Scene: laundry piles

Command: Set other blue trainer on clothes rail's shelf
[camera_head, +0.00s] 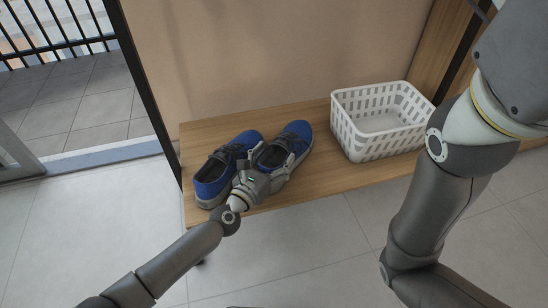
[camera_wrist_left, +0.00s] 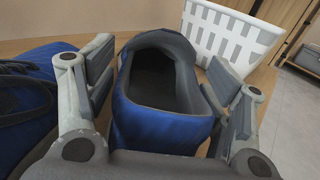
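Two blue trainers with grey collars and dark laces stand side by side on the wooden shelf (camera_head: 335,180) of the clothes rail. The left-hand trainer (camera_head: 210,180) shows partly at the left edge of the left wrist view (camera_wrist_left: 32,110). The right-hand trainer (camera_head: 297,133) has its heel towards me, and its opening faces up in the left wrist view (camera_wrist_left: 160,122). My left gripper (camera_head: 268,166) is open, with one finger on each side of this trainer's heel. Narrow gaps seem to show beside it; contact is hard to tell. My right gripper is out of view.
A white slatted basket (camera_head: 380,146) stands on the shelf to the right of the trainers, with bare wood between. A tan panel (camera_head: 270,50) rises behind. A dark upright post (camera_head: 150,85) stands at the shelf's left end. Tiled floor (camera_head: 300,250) lies in front.

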